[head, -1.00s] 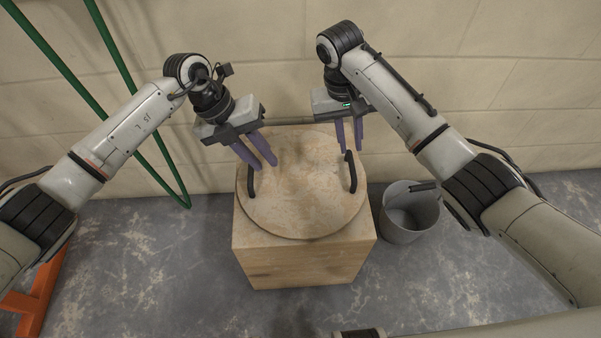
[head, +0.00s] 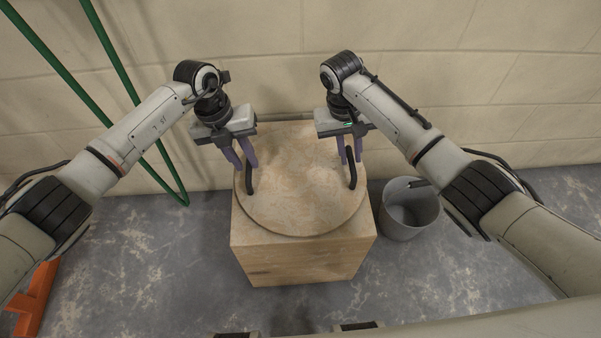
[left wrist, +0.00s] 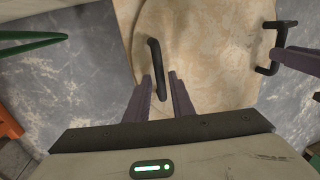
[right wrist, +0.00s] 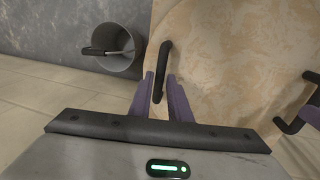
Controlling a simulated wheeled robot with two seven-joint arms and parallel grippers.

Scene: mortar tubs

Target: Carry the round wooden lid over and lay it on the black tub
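The round wooden lid (head: 300,195) lies flat on a wooden box, with a black handle on each side. My left gripper (head: 247,160) is open at the far end of the left handle (head: 250,179); in the left wrist view its purple fingers (left wrist: 160,82) stand apart, one on each side of that handle. My right gripper (head: 350,156) is open at the right handle (head: 352,173); in the right wrist view its fingers (right wrist: 160,82) stand either side of the handle (right wrist: 162,62). Neither gripper visibly grips. The black tub is not in view.
The wooden box (head: 300,262) stands close to the block wall (head: 480,80). A grey bucket (head: 408,218) with a dark-handled tool in it stands right of the box. Green poles (head: 130,90) lean at the left, near an orange frame (head: 36,300). The floor in front is clear.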

